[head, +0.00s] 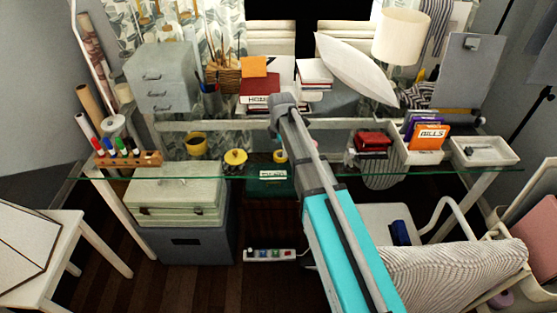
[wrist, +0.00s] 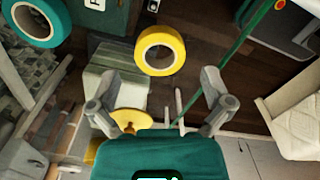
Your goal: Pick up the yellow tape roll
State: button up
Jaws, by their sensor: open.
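The yellow tape roll (wrist: 175,41) shows in the wrist view as a thick ring with a pale inner core, at upper middle. My gripper (wrist: 157,84) is open, with its two fingers spread wide and nothing between the tips. The roll lies past the fingertips, roughly centred between them and apart from both. In the head view a small yellow piece (head: 279,156) on the glass desk, partly hidden by my arm, may be this roll. My gripper cannot be made out in the head view.
A teal tape roll (wrist: 20,33) lies at upper left in the wrist view. A yellow knobbed disc (wrist: 127,121) is near the left finger. On the glass desk (head: 330,172) are a yellow mug (head: 196,144), a marker rack (head: 128,160) and a white bin of folders (head: 420,156).

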jog(key=shift+f+b, duration=1.15)
jog(key=shift+f, duration=0.3)
jog(key=shift+c, duration=0.3)
jog(key=c, duration=0.9)
